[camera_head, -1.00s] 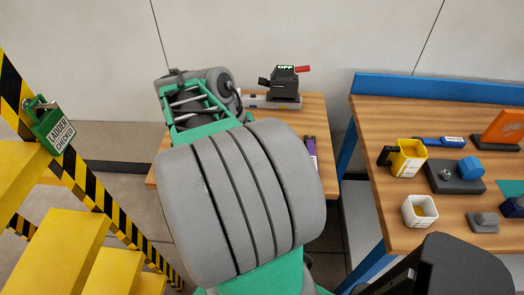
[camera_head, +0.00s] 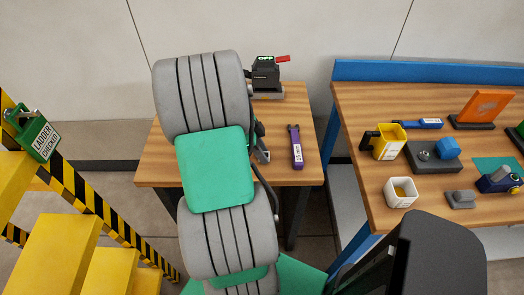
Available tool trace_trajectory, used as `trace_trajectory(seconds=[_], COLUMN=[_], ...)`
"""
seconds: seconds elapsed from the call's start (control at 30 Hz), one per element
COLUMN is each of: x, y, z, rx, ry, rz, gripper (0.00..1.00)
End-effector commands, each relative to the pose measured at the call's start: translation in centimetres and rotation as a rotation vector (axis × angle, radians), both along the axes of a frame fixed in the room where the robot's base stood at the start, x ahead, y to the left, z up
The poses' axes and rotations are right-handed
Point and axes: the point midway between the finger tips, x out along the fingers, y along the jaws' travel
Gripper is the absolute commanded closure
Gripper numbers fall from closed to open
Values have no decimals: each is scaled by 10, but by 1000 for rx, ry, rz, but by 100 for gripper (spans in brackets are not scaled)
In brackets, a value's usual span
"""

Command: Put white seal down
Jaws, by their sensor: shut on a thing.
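I do not make out a white seal in the head view. My arm's grey and green links fill the middle of the picture and cover part of the smaller wooden table (camera_head: 160,163). My gripper's fingers are hidden behind these links, so what they hold does not show. Only a small dark grey piece shows at the right edge of the arm, over the table; I cannot tell if it belongs to the gripper.
A dark device marked OFF with a red lever (camera_head: 265,75) stands at the small table's back. A purple-handled tool (camera_head: 297,150) lies there. Yellow steps (camera_head: 50,255) stand left.

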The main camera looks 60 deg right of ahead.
Motion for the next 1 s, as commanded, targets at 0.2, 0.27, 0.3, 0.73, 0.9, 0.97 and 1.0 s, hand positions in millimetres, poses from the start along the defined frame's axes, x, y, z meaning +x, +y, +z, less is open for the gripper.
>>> trace_trajectory(seconds=[0.2,0.27,0.3,0.73,0.9,0.97,1.0], x=[0,0,0,2,16,21,25], y=[0,0,0,0,6,9,11], z=[-3,-3,-3,4,36,52,62], rx=[0,0,0,-2,-5,-5,-5], ry=[0,0,0,-1,-4,-5,-4], rz=[0,0,0,1,4,4,4], gripper=[67,63,59,52,52,52,52])
